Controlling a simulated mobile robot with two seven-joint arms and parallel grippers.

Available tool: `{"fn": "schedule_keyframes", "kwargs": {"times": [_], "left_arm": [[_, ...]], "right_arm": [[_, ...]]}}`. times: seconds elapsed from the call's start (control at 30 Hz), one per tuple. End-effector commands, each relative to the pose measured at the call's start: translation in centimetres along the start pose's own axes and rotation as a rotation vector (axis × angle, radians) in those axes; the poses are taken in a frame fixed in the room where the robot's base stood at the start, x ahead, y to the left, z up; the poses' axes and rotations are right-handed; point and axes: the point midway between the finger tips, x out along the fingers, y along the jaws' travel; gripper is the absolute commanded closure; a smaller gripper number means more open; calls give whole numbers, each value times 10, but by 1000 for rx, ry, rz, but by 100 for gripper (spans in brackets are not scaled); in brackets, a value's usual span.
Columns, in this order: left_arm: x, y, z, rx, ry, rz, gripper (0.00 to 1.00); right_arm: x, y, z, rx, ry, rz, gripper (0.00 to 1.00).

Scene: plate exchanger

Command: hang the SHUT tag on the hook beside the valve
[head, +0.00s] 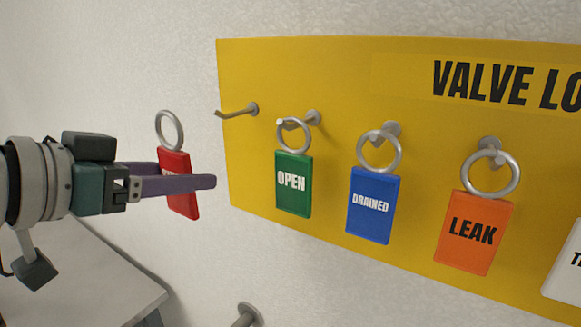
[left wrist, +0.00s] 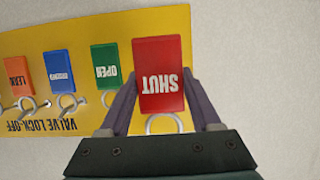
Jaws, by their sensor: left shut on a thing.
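The red SHUT tag (head: 178,184) is held between the fingers of my left gripper (head: 208,182), with its metal ring standing above it. In the left wrist view the tag (left wrist: 162,75) sits between both fingers of the gripper (left wrist: 163,92), its lettering upside down and its ring nearest the palm. The tag is in front of the wall, left of the yellow board (head: 340,70) and clear of it. An empty hook (head: 238,111) is at the board's left end. The valve and the hook beside it are not identifiable here. My right gripper is not in view.
The green OPEN tag (head: 293,184), blue DRAINED tag (head: 373,205) and orange LEAK tag (head: 473,232) hang on the board's hooks. A white tag (head: 566,268) is cut off at right. A grey peg (head: 246,315) shows at the bottom. A pale surface (head: 85,275) lies lower left.

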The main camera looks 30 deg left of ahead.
Motion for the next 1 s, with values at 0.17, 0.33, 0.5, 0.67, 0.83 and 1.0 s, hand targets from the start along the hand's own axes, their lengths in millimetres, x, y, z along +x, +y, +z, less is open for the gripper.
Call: {"fn": "schedule_keyframes", "kwargs": {"times": [0.17, 0.33, 0.5, 0.67, 0.83, 1.0], "left_arm": [[6, 0, -3, 0, 1, 0, 90], [11, 0, -5, 1, 1, 0, 90], [16, 0, -7, 1, 0, 0, 90], [21, 0, -8, 1, 1, 0, 90], [26, 0, -10, 0, 1, 0, 90], [32, 0, -12, 0, 1, 0, 90]], "right_arm": [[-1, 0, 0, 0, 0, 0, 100], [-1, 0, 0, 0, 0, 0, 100], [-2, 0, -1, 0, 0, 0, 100], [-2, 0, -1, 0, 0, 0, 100], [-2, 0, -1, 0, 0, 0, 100], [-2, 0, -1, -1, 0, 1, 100]]}}
